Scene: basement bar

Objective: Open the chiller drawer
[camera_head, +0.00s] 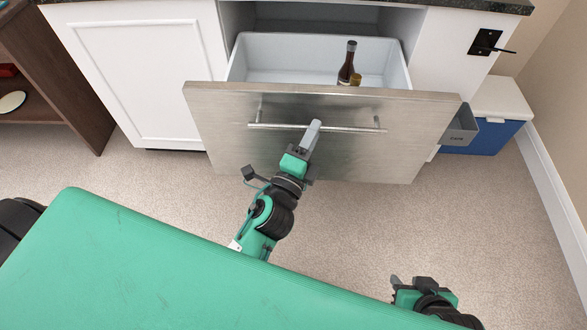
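The chiller drawer (220,130) has a brushed steel front and a white inner bin. It is pulled well out of the cabinet. Its bar handle (350,130) runs across the front. My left gripper (313,128) is at the middle of this bar, its grey upper finger lying over it. The finger hides the other finger and part of the bar, so its grip is unclear. My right gripper (410,283) is low at the right, away from the drawer and only partly in view. I cannot tell how its fingers stand.
A brown bottle (347,65) and a smaller yellowish item (356,79) are in the drawer. A brown shelf (60,70) is at left. The carpet (360,220) in front is clear.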

